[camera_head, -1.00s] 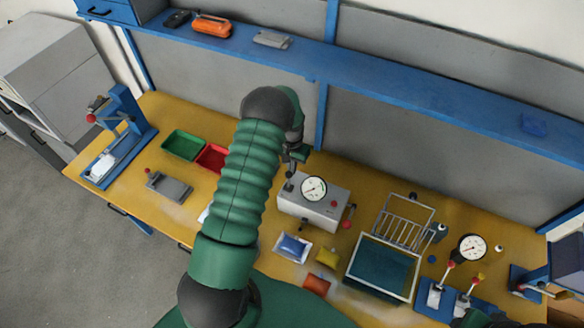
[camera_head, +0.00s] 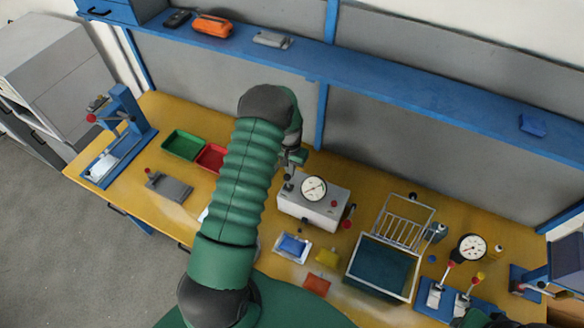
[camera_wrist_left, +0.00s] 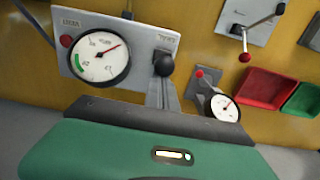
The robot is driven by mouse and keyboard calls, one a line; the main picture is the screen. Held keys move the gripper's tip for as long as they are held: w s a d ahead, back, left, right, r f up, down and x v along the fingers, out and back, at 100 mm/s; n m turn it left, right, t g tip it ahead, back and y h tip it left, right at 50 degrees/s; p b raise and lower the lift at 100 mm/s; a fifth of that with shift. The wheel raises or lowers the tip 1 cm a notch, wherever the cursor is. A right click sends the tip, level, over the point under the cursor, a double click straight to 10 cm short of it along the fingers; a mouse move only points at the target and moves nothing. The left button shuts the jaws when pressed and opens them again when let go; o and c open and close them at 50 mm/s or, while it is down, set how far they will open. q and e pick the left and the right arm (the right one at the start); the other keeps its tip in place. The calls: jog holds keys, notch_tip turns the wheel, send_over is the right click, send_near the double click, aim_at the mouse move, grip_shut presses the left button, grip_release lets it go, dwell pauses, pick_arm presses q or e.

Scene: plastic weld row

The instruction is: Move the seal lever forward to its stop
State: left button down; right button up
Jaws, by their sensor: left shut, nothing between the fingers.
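A grey box (camera_head: 318,211) with a round dial stands at the middle of the bench. A short lever with a black knob (camera_head: 289,187) stands at its left side in the head view. In the left wrist view the black-knobbed lever (camera_wrist_left: 163,64) stands upright by a slot in the box. I take it for the seal lever; its label is not readable. My left gripper (camera_head: 295,160) is shut and empty, just behind the lever and box. In the wrist view its dark edge lies below the knob; contact cannot be told.
Green tray (camera_head: 183,145) and red tray (camera_head: 211,157) lie left. A wire-lidded blue bin (camera_head: 380,270), small packets and a two-lever unit (camera_head: 437,297) are right. The blue shelf (camera_head: 380,75) runs behind my arm.

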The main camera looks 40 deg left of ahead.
pick_arm(q)
jog(key=shift+s+d, duration=0.1)
jog(key=shift+s, duration=0.15)
jog(key=shift+f, duration=0.1)
jog(key=shift+w+a+b, duration=0.2)
jog(key=shift+w+b, duration=0.35)
jog(key=shift+w, duration=0.1)
notch_tip(320, 180, up, 7)
jog(key=p, duration=0.4)
